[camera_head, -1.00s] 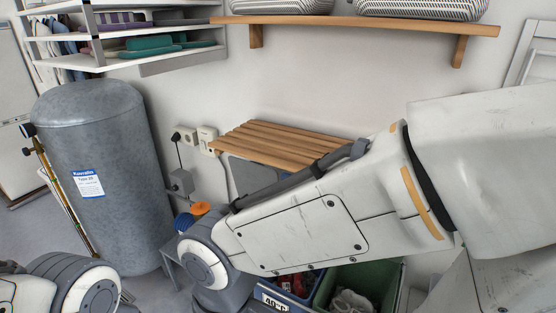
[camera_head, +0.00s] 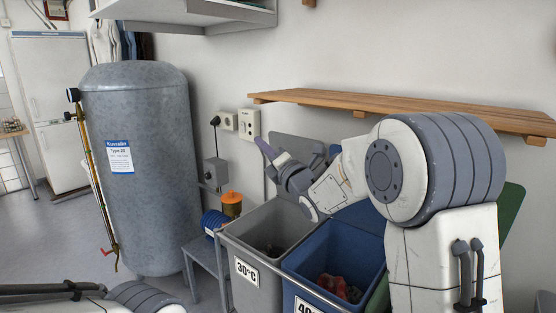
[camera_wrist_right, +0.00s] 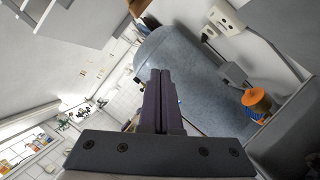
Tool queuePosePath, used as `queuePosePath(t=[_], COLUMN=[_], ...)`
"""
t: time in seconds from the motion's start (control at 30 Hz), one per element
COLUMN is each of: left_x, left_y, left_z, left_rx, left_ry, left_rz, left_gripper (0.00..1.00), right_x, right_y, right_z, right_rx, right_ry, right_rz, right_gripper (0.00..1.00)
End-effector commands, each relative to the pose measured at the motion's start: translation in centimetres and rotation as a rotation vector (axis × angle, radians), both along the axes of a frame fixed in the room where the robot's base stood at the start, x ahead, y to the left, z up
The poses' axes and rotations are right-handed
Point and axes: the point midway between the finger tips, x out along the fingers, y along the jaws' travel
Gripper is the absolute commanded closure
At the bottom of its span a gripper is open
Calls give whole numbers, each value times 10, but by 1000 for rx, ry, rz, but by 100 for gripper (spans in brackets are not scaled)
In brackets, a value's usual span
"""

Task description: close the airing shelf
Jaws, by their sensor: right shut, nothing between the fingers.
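The airing shelf (camera_head: 400,104) is a wooden slatted board on the wall at the right in the head view. It stands out from the wall about level, seen nearly edge-on. My right arm covers part of the view below its right half. My right gripper (camera_head: 262,148) is shut and empty, below the shelf's left end and above the grey bin, apart from the shelf. In the right wrist view the closed dark fingers (camera_wrist_right: 160,88) point toward the tank, and the shelf is not recognisable there. My left gripper is out of view; only part of its arm shows at the bottom left.
A grey tank (camera_head: 140,170) stands left of the bins. A grey bin (camera_head: 262,235) and a blue bin (camera_head: 335,258) stand below the shelf. Wall sockets (camera_head: 249,124) are near its left end. A stool (camera_head: 205,255) with an orange-lidded container (camera_head: 232,203) stands beside the bins.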

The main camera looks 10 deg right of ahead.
Motion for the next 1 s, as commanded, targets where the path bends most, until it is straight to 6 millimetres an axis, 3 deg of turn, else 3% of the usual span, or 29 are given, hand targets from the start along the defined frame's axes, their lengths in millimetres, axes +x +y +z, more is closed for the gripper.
queuePosePath(t=[0.03,0.2,0.3,0.43,0.57,1.0], left_x=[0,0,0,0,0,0], left_y=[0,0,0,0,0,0], left_z=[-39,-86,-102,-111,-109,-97], left_rx=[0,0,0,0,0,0], left_ry=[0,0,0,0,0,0], left_rz=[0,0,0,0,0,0], left_gripper=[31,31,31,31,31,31], right_x=[5,-8,-20,-31,-31,17], right_y=[-19,-62,-80,-91,-91,-52], right_z=[-28,-42,-49,-52,-46,17], right_rx=[-84,-343,-437,-502,-521,-516], right_ry=[-126,-530,-692,-811,-848,-847], right_rz=[-25,-118,-171,-216,-229,-226], right_gripper=[100,100,100,100,100,100])
